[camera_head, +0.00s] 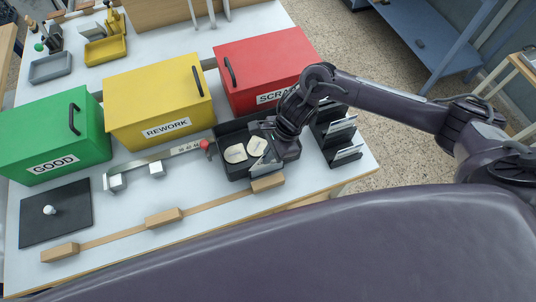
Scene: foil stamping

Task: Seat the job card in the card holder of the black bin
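The black bin (222,151) stands open-topped near the front right of the white table, with pale cream pieces (235,153) lying inside. My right gripper (264,164) reaches down over the bin's right part. Its fingers are small and partly covered by my wrist, so I cannot tell whether they are open or shut. A pale flat edge shows by the fingers; I cannot tell whether it is the job card. The card holder cannot be made out clearly. My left gripper is not in view.
Green GOOD (45,130), yellow REWORK (155,95) and red SCRAP (262,62) boxes stand behind. A black rack with pale plates (347,153) is right of my wrist. A wooden strip with blocks (164,216) lies in front; a black mat (70,225) lies left.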

